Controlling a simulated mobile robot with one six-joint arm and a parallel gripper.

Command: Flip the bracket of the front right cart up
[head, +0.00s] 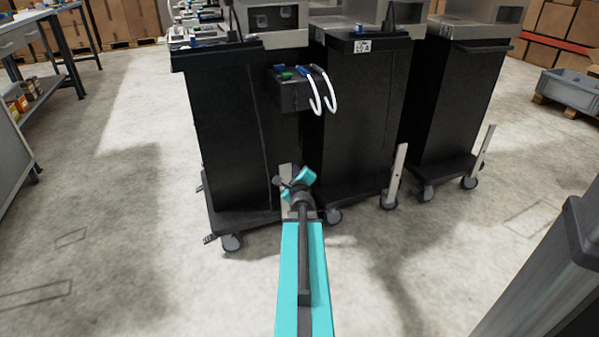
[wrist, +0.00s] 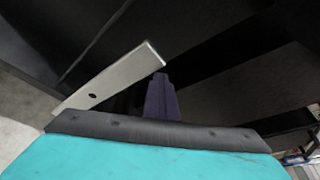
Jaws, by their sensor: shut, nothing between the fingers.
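Three black carts stand in a row: a left cart (head: 231,135), a middle cart (head: 362,120) and a right cart (head: 464,100). A pale metal bracket (head: 286,172) at the lower right of the left cart is partly hidden behind my gripper (head: 287,184). Similar brackets stand roughly upright by the middle cart (head: 397,172) and the right cart (head: 485,150). In the wrist view, a flat bracket (wrist: 115,80) with one dark hole lies just left of my gripper's dark fingers (wrist: 160,82), which are shut and empty. I cannot tell whether they touch it.
A black box (head: 293,92) with white hooks hangs on the left cart's right side. Casters (head: 232,242) stick out at the carts' bases. A grey metal post (head: 548,270) stands at the right. A workbench (head: 45,30) is at the left. Floor between is clear.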

